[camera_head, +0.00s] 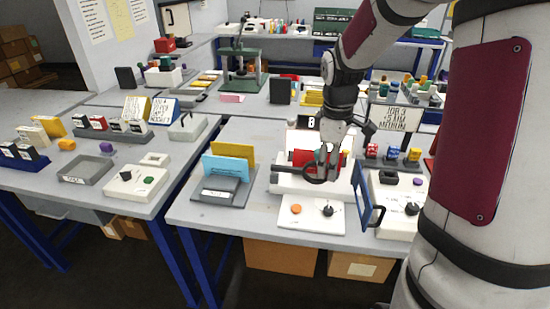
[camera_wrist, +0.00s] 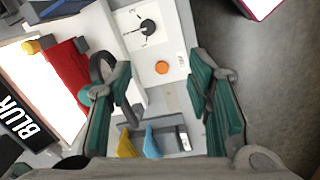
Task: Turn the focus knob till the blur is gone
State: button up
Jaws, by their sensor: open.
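A white control plate (camera_head: 312,225) at the table's front edge carries a dark knob (camera_head: 327,210) and an orange button (camera_head: 296,209). In the wrist view the knob (camera_wrist: 148,27) sits among dark marks at the top, with the orange button (camera_wrist: 162,67) below it. I cannot tell from a label whether it is the focus knob. Behind the plate, a white device holds a red block (camera_wrist: 62,72) and a dark ring (camera_wrist: 103,68). A black sign (camera_wrist: 18,118) reads "BLUR". My gripper (camera_wrist: 170,76) is open and empty above the plate, its left finger over or beside the ring.
A blue and a yellow card (camera_head: 228,168) stand in a grey holder at the left. The table edge lies close in front. Other tables carry several small objects.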

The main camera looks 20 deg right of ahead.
jog(key=n, duration=0.1)
send_over(329, 209)
notch_tip(329, 209, down, 5)
jog(key=shift+y, duration=0.4)
notch_tip(329, 209, down, 14)
jog(key=shift+b, duration=0.6)
grip_shut()
